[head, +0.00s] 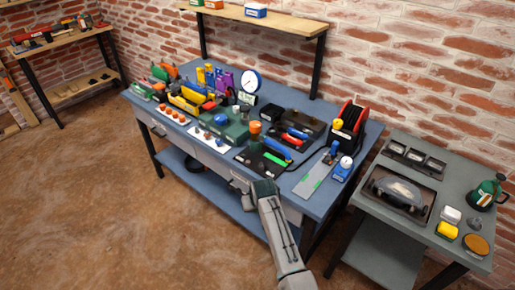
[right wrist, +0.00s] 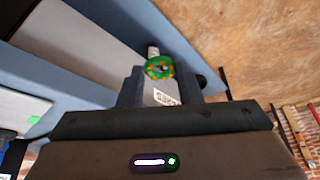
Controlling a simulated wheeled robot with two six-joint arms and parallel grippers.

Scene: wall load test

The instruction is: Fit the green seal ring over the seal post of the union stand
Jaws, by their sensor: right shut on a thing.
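The green seal ring (right wrist: 160,68), with orange marks on it, is at my right gripper's fingertips (right wrist: 162,78) in the right wrist view. My right gripper (head: 264,187) is shut on it. In the head view the gripper is at the front edge of the blue workbench (head: 312,207), and the ring is too small to make out. A short pale cylinder (right wrist: 153,50) shows just behind the ring; I cannot tell what it is. I cannot clearly pick out the union stand or its seal post among the bench items. My left gripper is not in view.
The bench top is crowded: a green block (head: 232,134), a dark tray with an orange-topped item (head: 255,128), a gauge (head: 250,81) and a red reel (head: 349,117). A grey side table (head: 408,222) stands at right. Open floor (head: 100,210) lies at left.

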